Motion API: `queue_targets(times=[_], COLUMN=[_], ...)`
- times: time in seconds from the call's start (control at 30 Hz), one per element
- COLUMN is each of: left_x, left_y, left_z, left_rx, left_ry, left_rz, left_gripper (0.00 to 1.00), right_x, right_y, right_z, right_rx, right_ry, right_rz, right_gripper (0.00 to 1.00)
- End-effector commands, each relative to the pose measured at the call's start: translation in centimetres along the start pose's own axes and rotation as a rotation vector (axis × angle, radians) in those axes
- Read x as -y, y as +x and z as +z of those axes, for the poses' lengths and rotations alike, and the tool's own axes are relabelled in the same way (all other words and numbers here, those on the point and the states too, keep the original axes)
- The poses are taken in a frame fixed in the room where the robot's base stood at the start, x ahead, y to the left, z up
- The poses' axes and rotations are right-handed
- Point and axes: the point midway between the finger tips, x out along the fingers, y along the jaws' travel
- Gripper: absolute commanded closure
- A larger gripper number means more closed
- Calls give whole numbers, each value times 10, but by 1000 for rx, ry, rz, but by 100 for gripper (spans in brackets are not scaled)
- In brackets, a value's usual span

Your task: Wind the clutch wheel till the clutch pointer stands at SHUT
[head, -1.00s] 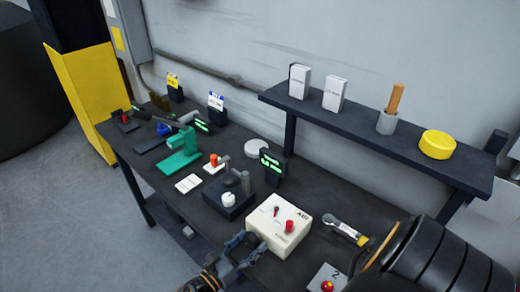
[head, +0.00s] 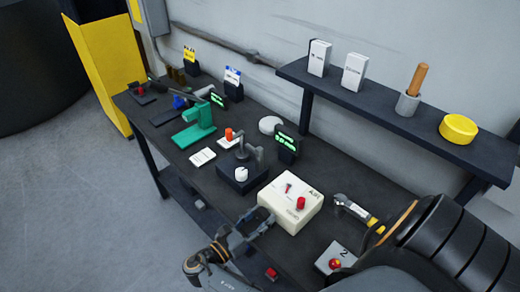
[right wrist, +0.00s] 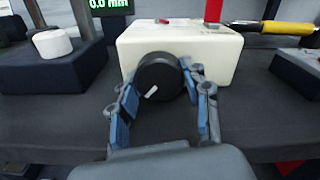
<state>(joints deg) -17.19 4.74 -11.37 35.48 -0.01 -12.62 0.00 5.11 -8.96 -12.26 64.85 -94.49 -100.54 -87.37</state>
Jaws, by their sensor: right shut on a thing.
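The cream box (head: 290,204) stands near the bench's front edge. On its top are a small pointer (head: 288,187) on a printed scale and a red knob (head: 301,203). The scale's lettering is too small to read. The clutch wheel, a round black knob with a white mark (right wrist: 158,76), sits on the box's front face in the right wrist view. My right gripper (right wrist: 160,88) is shut on this wheel, a blue-padded finger on each side; it also shows at the box in the head view (head: 257,219). My left gripper is not in view.
A black block with a white knob (head: 241,174) and a green-lit display (head: 287,142) stand beside the box. A yellow-handled tool (head: 358,212) and a grey block with a red button (head: 335,262) are to the right. A shelf (head: 390,118) overhangs the back.

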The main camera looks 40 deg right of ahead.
Motion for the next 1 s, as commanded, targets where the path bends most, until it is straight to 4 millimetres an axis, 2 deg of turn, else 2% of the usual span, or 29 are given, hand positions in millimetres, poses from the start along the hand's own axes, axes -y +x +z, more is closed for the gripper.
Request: queue_targets(times=[0.6, 1.0], left_x=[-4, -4], left_y=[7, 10], left_z=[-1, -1], left_rx=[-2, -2], left_ry=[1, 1], left_rz=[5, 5], left_gripper=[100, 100], right_x=[-1, -1], right_y=[1, 2], right_z=[0, 1], right_rx=[3, 3], right_ry=[420, 565], right_rz=[-2, -1], right_gripper=[84, 84])
